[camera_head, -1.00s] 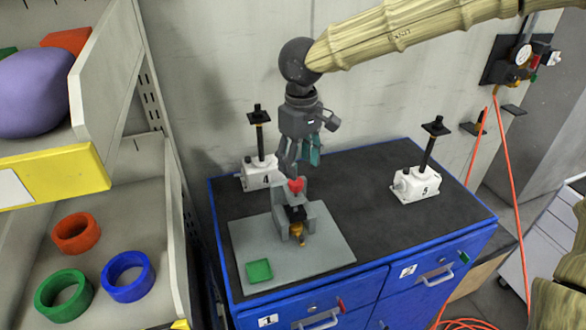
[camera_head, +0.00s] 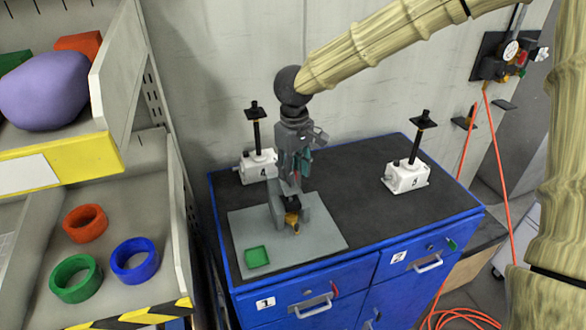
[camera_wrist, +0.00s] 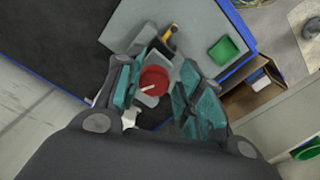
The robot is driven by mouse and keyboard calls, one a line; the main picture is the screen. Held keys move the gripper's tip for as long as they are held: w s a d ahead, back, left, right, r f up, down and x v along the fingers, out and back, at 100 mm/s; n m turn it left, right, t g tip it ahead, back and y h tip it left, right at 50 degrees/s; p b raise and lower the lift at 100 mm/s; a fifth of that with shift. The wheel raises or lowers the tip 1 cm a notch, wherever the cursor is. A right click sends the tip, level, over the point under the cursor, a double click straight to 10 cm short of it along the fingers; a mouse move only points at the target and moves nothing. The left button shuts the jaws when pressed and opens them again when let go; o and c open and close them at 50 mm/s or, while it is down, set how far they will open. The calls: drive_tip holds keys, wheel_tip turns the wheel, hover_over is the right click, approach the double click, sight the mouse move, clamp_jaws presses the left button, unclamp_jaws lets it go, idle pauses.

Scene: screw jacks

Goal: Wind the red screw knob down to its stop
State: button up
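The red screw knob (camera_wrist: 153,81) is round with a white line on its face. In the wrist view it lies between the teal pads of my gripper (camera_wrist: 156,95). My gripper is open, with a gap between the knob and the right pads; the left pads are close beside it, and I cannot tell whether they touch. In the head view my gripper (camera_head: 292,178) points down over the grey fixture (camera_head: 277,207) and largely hides the knob. A brass-coloured part (camera_head: 292,220) sticks out at the fixture's front.
The fixture stands on a grey plate (camera_head: 325,232) with a green tray (camera_head: 257,257), on a blue cabinet's dark top (camera_head: 350,190). White screw jacks stand behind, number 4 (camera_head: 258,167) at left and another (camera_head: 407,177) at right. A shelf with coloured rings is at left.

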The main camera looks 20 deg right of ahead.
drive_tip(key=shift+w+f, duration=0.25)
drive_tip(key=shift+c, duration=1)
drive_tip(key=shift+w+a+f, duration=0.2)
drive_tip(key=shift+w+f, duration=0.15)
drive_tip(key=shift+w, duration=0.4)
drive_tip(key=shift+s+a+r, duration=0.1)
drive_tip(key=shift+a, duration=0.05)
drive_tip(key=shift+m, duration=0.3)
